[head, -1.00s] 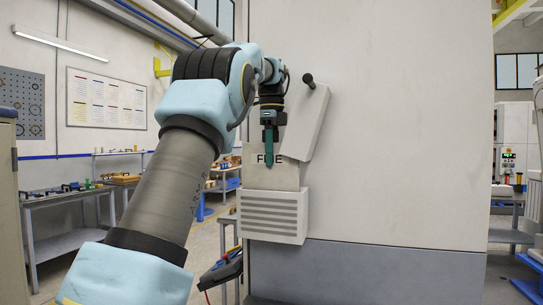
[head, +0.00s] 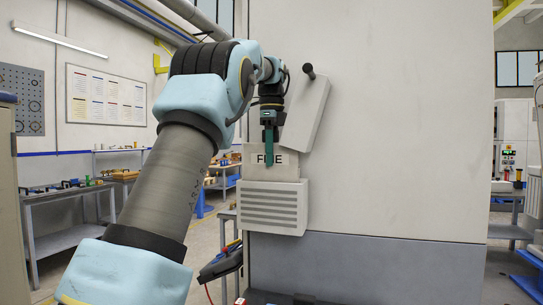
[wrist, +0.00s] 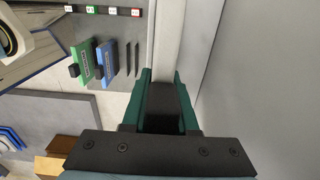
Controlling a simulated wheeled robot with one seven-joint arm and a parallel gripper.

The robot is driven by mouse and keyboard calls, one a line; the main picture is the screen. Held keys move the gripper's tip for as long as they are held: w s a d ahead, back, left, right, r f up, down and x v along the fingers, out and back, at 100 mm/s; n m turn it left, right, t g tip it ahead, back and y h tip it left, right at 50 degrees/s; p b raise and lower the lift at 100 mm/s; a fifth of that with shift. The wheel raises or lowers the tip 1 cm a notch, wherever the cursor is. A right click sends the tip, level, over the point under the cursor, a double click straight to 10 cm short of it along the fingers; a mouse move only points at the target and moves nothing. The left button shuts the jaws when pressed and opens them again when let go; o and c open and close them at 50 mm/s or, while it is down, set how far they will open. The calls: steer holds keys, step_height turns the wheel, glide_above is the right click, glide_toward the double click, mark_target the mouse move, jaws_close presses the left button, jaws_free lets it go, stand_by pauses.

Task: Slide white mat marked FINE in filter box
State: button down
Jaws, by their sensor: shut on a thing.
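The white mat marked FINE (head: 287,171) stands upright in the head view, its lower part inside the louvred filter box (head: 272,212) on the side of the big pale cabinet. Its upper part, with the black lettering, shows above the box rim. My gripper (head: 268,159) points down with green fingers shut on the mat's upper part, covering some of the lettering. The mat's lower edge is hidden.
A tilted pale lid (head: 308,112) with a black knob (head: 308,71) stands open just right of and behind my gripper. The big cabinet (head: 400,140) fills the right side. A dark handheld device (head: 222,263) with a red lead sits low, left of the box.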

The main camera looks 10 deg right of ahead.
mark_target(271, 170)
steer(key=shift+f+b, duration=1.4)
steer(key=shift+f, duration=0.75)
steer(key=c, duration=0.6)
jaws_free()
steer(key=shift+r, duration=0.1)
step_height(271, 170, up, 11)
steer(key=p, duration=0.4)
steer(key=shift+f, duration=0.2)
